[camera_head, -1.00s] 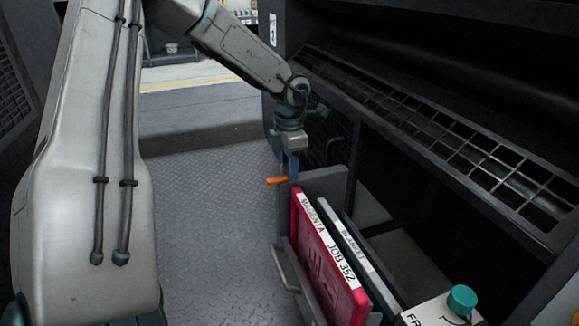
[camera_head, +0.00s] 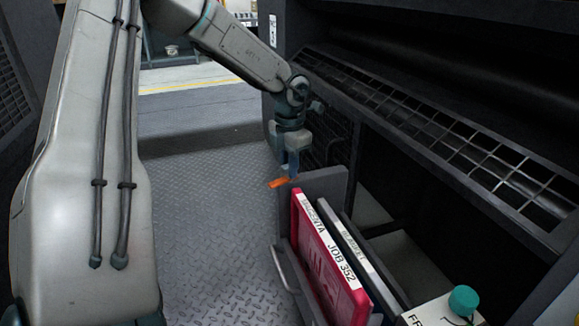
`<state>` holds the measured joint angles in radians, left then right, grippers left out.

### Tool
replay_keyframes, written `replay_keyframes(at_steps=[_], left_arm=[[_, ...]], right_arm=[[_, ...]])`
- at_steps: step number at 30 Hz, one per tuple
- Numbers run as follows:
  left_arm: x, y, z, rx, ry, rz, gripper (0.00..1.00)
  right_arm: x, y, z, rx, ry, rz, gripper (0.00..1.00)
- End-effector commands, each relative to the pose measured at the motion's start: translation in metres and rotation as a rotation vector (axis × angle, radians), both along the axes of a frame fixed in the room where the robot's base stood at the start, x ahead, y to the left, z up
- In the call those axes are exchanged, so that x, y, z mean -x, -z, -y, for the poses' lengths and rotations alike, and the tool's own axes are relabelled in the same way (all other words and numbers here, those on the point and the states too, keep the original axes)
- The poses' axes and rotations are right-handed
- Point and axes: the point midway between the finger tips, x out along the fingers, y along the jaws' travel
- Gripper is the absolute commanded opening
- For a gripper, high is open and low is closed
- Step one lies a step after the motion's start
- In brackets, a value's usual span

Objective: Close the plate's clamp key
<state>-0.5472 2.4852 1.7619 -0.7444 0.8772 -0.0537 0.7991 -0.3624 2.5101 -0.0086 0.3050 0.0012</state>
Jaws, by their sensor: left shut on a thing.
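My left gripper (camera_head: 290,172) points down at the far end of the dark rack, its fingers shut on the orange clamp key (camera_head: 278,183). The orange handle sticks out to the left of the fingers, tilted slightly; the rest of the key is hidden by the gripper. A red plate case (camera_head: 325,262) labelled MAGENTA JOB 352 stands upright in the rack in front of the gripper. My right gripper does not show.
A grey case (camera_head: 352,250) stands beside the red one. A white container with a teal cap (camera_head: 463,299) is at the lower right. The dark machine (camera_head: 420,140) with a grating fills the right side. The tread-plate floor (camera_head: 210,220) is clear.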

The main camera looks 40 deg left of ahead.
Motion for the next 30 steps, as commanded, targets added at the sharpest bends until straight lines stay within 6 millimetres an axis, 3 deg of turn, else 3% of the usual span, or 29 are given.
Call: replay_keyframes(at_steps=[30], left_arm=[[0.0,0.001,0.0,-0.001,-0.958,0.0,0.0]], right_arm=[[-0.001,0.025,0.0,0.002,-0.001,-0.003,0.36]])
